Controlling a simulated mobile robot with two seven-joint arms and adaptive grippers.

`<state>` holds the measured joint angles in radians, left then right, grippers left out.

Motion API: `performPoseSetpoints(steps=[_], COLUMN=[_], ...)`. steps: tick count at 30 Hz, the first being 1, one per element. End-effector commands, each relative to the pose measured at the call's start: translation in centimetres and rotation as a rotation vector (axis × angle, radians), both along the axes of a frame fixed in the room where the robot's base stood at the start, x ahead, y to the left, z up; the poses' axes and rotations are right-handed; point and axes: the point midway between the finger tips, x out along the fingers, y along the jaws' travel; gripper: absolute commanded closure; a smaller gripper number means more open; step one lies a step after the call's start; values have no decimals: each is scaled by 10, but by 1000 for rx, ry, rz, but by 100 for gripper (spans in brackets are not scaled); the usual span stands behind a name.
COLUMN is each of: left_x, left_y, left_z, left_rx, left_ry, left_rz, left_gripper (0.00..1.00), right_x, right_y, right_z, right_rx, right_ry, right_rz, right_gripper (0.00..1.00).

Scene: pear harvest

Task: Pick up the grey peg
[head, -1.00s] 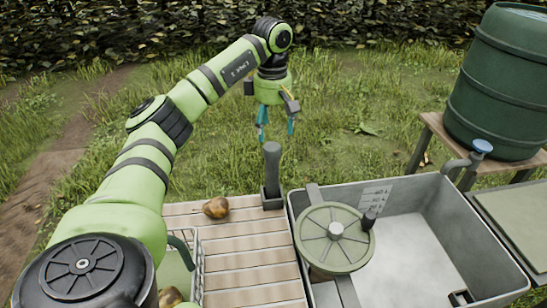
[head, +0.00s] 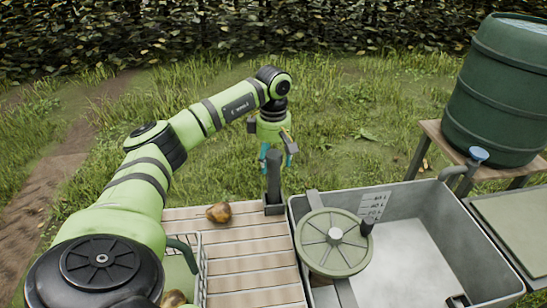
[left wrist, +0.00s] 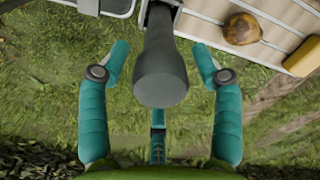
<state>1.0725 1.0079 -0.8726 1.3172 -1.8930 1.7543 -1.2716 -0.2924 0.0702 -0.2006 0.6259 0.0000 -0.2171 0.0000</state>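The grey peg (head: 273,172) stands upright in a dark square holder (head: 273,205) at the far right corner of the slatted table. My left gripper (head: 276,160) is open, with its teal fingers pointing down around the peg's top in the head view. In the left wrist view the peg (left wrist: 161,72) shows end-on between the two spread fingers of the gripper (left wrist: 160,62). There is a gap on each side, and neither finger touches it. My right gripper is not in view.
A brown pear (head: 219,213) lies on the slatted table (head: 250,262) left of the peg. A grey basin (head: 440,197) with a round green lid (head: 330,255) stands to the right. A wire basket (head: 202,270) is at the near left. A green barrel (head: 498,95) stands at the back right.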

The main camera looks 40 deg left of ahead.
Motion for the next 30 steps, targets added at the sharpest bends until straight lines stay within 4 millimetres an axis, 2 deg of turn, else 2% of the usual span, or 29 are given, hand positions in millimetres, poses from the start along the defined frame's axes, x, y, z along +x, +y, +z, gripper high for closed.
performPoseSetpoints(steps=[1, 2, 3, 4, 13, 16, 20, 24, 30], left_x=[0, 0, 0, 0, 0, 1, 2, 2, 1], left_y=[0, 0, 0, 0, 0, 0, 0, -1, 0], left_z=[0, 0, 0, 0, 2, 8, 30, 60, 93], left_rx=[0, 0, 0, 0, -1, -1, 0, -1, -1], left_ry=[0, 0, 0, 0, -2, -3, -8, -8, -5], left_rz=[0, 0, 0, 0, 0, 0, 0, -1, 0], left_gripper=[67, 79, 95, 100, 100, 100, 100, 100, 100], right_x=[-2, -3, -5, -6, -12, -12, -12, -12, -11], right_y=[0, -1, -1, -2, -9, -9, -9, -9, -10], right_z=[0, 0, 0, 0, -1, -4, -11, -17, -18], right_rx=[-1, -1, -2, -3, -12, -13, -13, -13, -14], right_ry=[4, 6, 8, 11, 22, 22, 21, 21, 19], right_rz=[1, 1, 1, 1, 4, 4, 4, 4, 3], right_gripper=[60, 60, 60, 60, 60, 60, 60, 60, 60])
